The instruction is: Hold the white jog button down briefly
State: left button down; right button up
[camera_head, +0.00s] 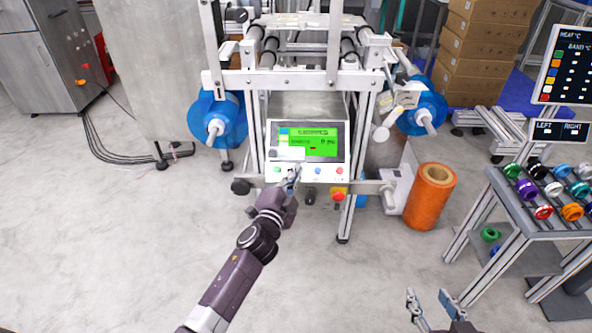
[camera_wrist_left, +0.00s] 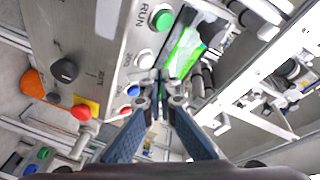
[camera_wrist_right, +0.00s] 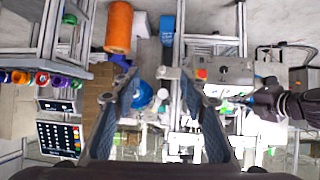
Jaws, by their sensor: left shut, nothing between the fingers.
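The control panel (camera_head: 308,183) on the machine carries a row of round buttons below a lit green screen (camera_head: 313,141). My left gripper (camera_head: 294,172) is shut and empty at the panel, between the green button (camera_head: 277,170) and the blue button (camera_head: 318,171), and hides the white jog button in the head view. In the left wrist view the white button (camera_wrist_left: 144,58) shows beside the closed fingertips (camera_wrist_left: 158,78). I cannot tell whether they touch it. My right gripper (camera_head: 429,296) is open and empty, low and away from the panel; its spread fingers fill the right wrist view (camera_wrist_right: 158,75).
A red button (camera_head: 340,170) and a red emergency stop (camera_head: 338,196) on yellow are right of my left gripper. Blue film rolls (camera_head: 216,118) flank the machine. An orange roll (camera_head: 431,196) stands on the floor, and a rack with coloured spools (camera_head: 530,222) is at the right.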

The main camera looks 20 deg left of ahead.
pick_arm(q)
jog(key=s+r+p, duration=0.1)
jog(key=p, duration=0.1)
jog(key=s+d+r+p, duration=0.1)
jog(key=s+r+p, duration=0.1)
jog(key=shift+s+r, duration=0.2)
jog(key=shift+r, duration=0.05)
pick_arm(e)
jog(key=s+d+f+g+h, duration=0.1)
jog(key=s+d+f+g, duration=0.1)
jog(key=s, duration=0.5)
jog(key=s+d+f+g+h, duration=0.1)
jog(key=s+d+f+g, duration=0.1)
jog(key=s+f+g, duration=0.3)
jog(key=s+g, duration=0.1)
jog(key=s, duration=0.2)
jog(key=shift+d+f, duration=0.2)
jog(key=shift+d, duration=0.2)
